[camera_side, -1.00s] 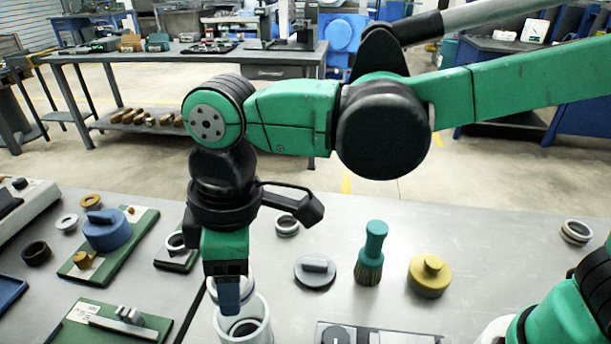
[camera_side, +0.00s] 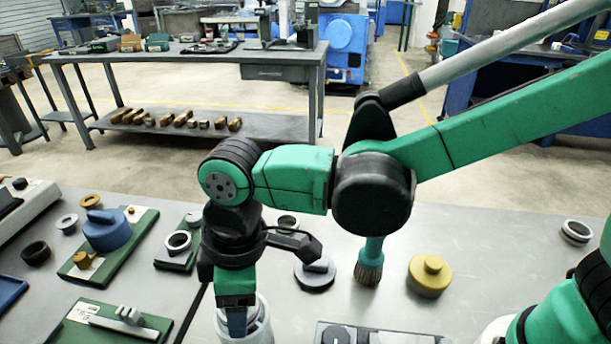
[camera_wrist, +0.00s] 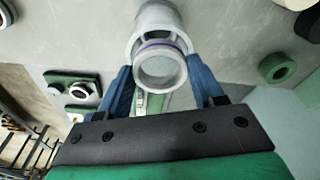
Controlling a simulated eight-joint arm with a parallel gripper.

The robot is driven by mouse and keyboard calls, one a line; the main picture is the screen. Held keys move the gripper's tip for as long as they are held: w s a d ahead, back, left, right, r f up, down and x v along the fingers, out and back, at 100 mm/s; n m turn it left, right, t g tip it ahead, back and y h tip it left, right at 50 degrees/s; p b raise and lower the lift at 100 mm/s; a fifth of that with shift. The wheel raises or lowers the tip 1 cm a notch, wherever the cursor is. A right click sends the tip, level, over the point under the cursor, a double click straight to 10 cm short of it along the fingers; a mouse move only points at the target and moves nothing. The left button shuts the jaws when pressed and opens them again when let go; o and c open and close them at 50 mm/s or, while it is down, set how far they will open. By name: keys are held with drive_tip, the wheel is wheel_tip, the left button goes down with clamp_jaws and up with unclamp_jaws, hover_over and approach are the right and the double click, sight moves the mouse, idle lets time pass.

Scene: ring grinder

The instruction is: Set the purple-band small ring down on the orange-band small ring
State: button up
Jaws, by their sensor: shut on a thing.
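The purple-band small ring (camera_wrist: 160,47) is pale grey and sits between my blue fingertips in the wrist view. My gripper (camera_wrist: 160,66) is shut on it. A pale, cup-like cylinder (camera_wrist: 157,17) shows just beyond the ring. In the side view my gripper (camera_side: 237,320) points down at the pale cylinder (camera_side: 262,326) at the front edge, and its fingers overlap the cylinder's mouth. I cannot tell how deep the ring is inside it. I cannot make out an orange band in either view; the cylinder's inside is mostly hidden.
A grey knobbed disc (camera_side: 315,274), a teal brush (camera_side: 370,262) and a yellow knobbed weight (camera_side: 429,276) stand to the right. A green plate with a blue part (camera_side: 107,231) and a small plate with a ring (camera_side: 178,242) lie left. Another ring (camera_side: 577,232) lies far right.

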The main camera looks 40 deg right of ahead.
drive_tip(key=o, duration=1.4)
drive_tip(key=r, duration=0.5)
drive_tip(key=shift+s+d+r, duration=0.15)
drive_tip(key=shift+d+r, duration=0.15)
drive_tip(key=shift+d, duration=0.1)
drive_tip(key=d+m+t, duration=0.2)
drive_tip(key=d+m, duration=0.2)
drive_tip(key=d, duration=0.4)
drive_tip(key=d+m+t, duration=0.2)
drive_tip(key=d+m, duration=0.2)
drive_tip(key=d, duration=0.4)
drive_tip(key=d+f+m+t+h, duration=0.1)
drive_tip(key=d+m, duration=0.3)
drive_tip(key=d, duration=0.4)
drive_tip(key=shift+w+m+t, duration=0.3)
drive_tip(key=shift+m+t, duration=0.1)
drive_tip(key=shift+t, duration=0.4)
